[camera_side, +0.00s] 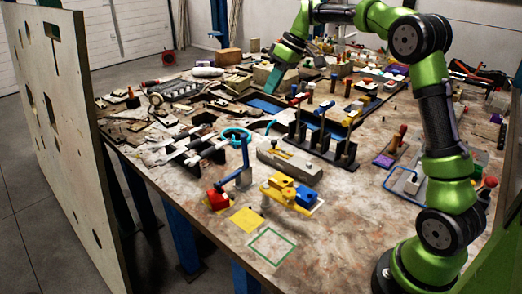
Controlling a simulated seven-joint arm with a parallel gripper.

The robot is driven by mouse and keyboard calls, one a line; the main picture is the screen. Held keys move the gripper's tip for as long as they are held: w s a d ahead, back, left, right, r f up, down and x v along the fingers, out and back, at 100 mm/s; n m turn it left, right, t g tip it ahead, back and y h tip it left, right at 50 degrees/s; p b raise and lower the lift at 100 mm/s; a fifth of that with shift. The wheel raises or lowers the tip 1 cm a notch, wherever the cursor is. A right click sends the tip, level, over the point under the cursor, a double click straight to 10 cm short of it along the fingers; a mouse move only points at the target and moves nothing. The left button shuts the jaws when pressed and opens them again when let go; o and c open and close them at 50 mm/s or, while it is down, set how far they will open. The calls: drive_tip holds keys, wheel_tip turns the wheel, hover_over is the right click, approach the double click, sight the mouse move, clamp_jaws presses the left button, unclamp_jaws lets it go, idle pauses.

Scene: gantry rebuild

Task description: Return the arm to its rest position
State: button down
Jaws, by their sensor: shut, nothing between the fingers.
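My green and black arm rises from the right front corner of the table (215,233) and reaches over to the back middle. My gripper (274,80) hangs at the end of the arm, tilted down and left, above the crowded back part of the table. It looks narrow and shut, with nothing seen in it. The fingertips are small here, and I cannot tell how high they are above the things below.
A black rack with upright handles (322,138) stands mid-table. A grey block (289,160), a yellow and blue clamp (290,192) and a red and blue lever (232,184) stand nearer. A tall board (68,140) stands left.

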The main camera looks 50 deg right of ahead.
drive_tip(key=s+a+f+m+t, duration=0.1)
drive_tip(key=s+a, duration=0.3)
drive_tip(key=s, duration=0.4)
drive_tip(key=s+a+m+t+h, duration=0.1)
drive_tip(key=s+a+m, duration=0.2)
drive_tip(key=s, duration=0.6)
drive_tip(key=s+a+f+m+t+h, duration=0.1)
drive_tip(key=s+a+m, duration=0.2)
drive_tip(key=s+a, duration=0.4)
drive_tip(key=shift+s+f+t, duration=0.35)
drive_tip(key=shift+s+t, duration=0.05)
drive_tip(key=shift+s, duration=0.6)
